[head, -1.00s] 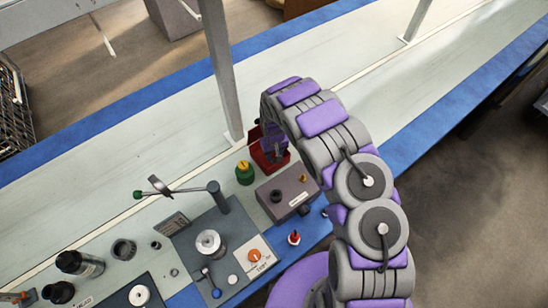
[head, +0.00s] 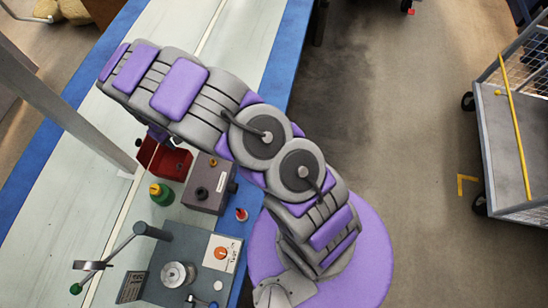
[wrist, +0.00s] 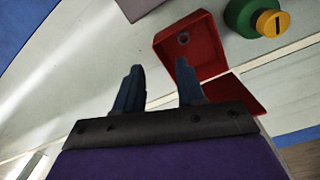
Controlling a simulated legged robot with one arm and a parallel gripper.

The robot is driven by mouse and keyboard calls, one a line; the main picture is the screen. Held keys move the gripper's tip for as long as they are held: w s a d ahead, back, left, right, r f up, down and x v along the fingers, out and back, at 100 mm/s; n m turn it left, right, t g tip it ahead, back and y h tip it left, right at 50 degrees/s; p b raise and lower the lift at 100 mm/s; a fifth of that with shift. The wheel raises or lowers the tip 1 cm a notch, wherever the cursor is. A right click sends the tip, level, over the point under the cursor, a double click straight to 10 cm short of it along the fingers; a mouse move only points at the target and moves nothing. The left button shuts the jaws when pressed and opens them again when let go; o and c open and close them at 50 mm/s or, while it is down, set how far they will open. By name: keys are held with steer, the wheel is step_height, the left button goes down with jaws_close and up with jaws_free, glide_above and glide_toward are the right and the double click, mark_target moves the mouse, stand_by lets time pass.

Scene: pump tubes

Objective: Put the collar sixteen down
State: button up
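My gripper (wrist: 158,88) is open, its two dark fingers apart with nothing between them. In the head view it is mostly hidden by my arm, close to the red bin (head: 176,163). The red bin also shows in the wrist view (wrist: 209,48), just beyond the fingertips.
A green container with a yellow top (head: 161,195) and a grey box (head: 209,184) stand beside the bin. A dark fixture plate (head: 184,246) with a post and arm is nearer the front. A metal upright (head: 75,115) rises behind the bin.

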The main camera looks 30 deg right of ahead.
steer(key=s+d+r+m, duration=0.2)
steer(key=s+d+r, duration=0.3)
steer(key=d+r, duration=0.4)
steer(key=s+d+r+m, duration=0.2)
steer(key=s+d+r, duration=0.3)
steer(key=r, duration=0.7)
steer(key=s+d+r, duration=0.2)
steer(key=s+r, duration=0.1)
steer(key=s, duration=0.6)
steer(key=s+d+r+m+g, duration=0.1)
steer(key=s+d+r, duration=0.2)
steer(key=s, duration=0.5)
steer(key=s+d+r, duration=0.2)
steer(key=s+r, duration=0.1)
steer(key=s, duration=0.6)
steer(key=shift+s+d+r+m+g+y, duration=0.2)
steer(key=shift+s+r+m+g+y, duration=0.1)
steer(key=shift+s+g, duration=0.1)
